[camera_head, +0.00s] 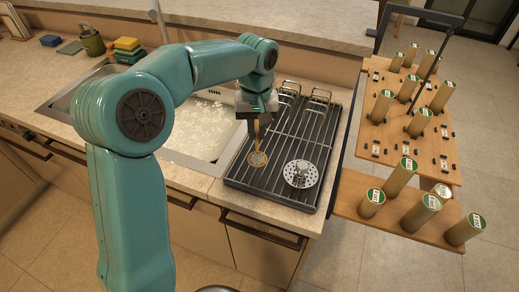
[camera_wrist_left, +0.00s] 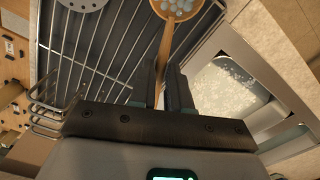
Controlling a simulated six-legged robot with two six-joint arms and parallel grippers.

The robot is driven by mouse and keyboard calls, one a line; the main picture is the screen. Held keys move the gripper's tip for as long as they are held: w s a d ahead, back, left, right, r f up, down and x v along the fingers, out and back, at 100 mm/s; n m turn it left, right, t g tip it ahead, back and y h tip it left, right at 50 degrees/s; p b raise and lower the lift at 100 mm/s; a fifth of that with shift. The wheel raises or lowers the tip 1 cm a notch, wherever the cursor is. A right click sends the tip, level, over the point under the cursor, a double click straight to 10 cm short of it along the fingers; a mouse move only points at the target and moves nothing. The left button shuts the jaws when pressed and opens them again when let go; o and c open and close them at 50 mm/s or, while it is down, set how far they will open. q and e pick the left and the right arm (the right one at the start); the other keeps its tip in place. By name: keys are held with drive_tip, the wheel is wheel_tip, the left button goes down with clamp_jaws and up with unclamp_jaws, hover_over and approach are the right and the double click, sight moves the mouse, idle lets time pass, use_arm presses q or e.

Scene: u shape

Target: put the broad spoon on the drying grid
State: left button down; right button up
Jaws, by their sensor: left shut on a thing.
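I cannot tell whether the head touches the bars. The drying grid (camera_head: 290,127) is a dark rack of parallel bars on the counter. My right gripper is out of view.
A round perforated metal piece (camera_head: 301,174) lies on the grid's front right. The foamy sink (camera_head: 205,125) is left of the grid. Wire loops (camera_head: 318,97) stand at the grid's back. A wooden rack with labelled cylinders (camera_head: 405,190) stands to the right.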

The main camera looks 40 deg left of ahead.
sight(258, 134)
use_arm(q)
drive_tip(key=f, duration=0.7)
drive_tip(key=shift+s+d, duration=0.1)
drive_tip(key=shift+d, duration=0.1)
drive_tip(key=shift+w+f, duration=0.15)
drive_tip(key=shift+w, duration=0.05)
drive_tip(key=c, duration=1.5)
unclamp_jaws()
drive_tip(key=shift+w+a+f, duration=0.1)
drive_tip(key=o, duration=0.4)
drive_tip(key=shift+s+r, duration=0.2)
drive_tip(key=shift+s, duration=0.05)
drive_tip(key=shift+w, duration=0.2)
wheel_tip(258, 134, up, 11)
drive_tip(key=shift+r, duration=0.1)
drive_tip(key=shift+s+r, duration=0.1)
drive_tip(key=shift+r, duration=0.3)
